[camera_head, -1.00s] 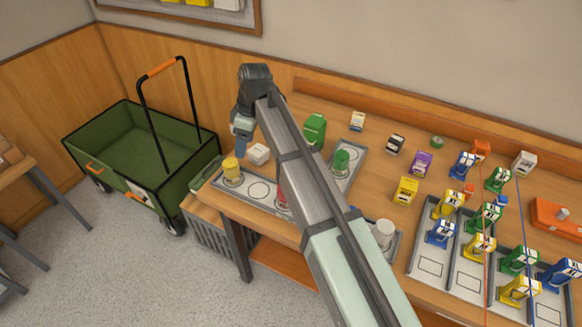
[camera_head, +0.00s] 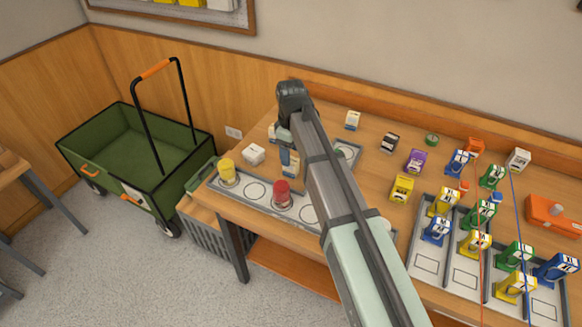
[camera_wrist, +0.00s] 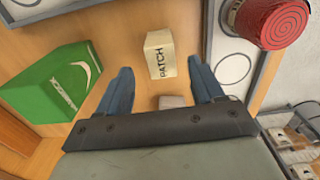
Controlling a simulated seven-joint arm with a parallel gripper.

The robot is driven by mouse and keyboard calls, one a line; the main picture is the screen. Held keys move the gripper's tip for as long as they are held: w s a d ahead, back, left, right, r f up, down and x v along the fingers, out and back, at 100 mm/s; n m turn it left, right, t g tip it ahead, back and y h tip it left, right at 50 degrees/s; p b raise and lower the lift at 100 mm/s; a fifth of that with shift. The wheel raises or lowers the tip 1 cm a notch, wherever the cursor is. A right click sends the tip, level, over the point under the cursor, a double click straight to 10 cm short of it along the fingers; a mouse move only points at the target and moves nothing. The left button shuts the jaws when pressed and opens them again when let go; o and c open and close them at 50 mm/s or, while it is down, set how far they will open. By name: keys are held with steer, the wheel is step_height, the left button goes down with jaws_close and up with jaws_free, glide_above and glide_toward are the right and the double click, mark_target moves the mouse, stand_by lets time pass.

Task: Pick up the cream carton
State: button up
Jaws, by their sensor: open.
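The cream carton (camera_wrist: 160,55), marked PATCH, stands on the wooden table in the wrist view. My gripper (camera_wrist: 160,66) is open, with one blue finger on each side of the carton's near end in the picture. A gap shows between each finger and the carton, and the jaws are empty. The carton's distance beyond the fingertips is hard to tell. In the head view my gripper (camera_head: 289,160) is low over the left part of the table, and the arm and fingers hide most of the carton there.
A green box (camera_wrist: 55,82) stands left of the fingers in the wrist view. A red can (camera_head: 281,195) stands on the grey tray (camera_head: 229,190) near the table's front edge. A small pale box (camera_head: 253,154) is left of my gripper.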

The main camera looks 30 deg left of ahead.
mark_target(291, 167)
steer(key=shift+s+d+f, duration=0.1)
steer(key=shift+f, duration=3.1)
steer(key=shift+c, duration=0.4)
steer(key=c, duration=1)
steer(key=shift+r, duration=0.1)
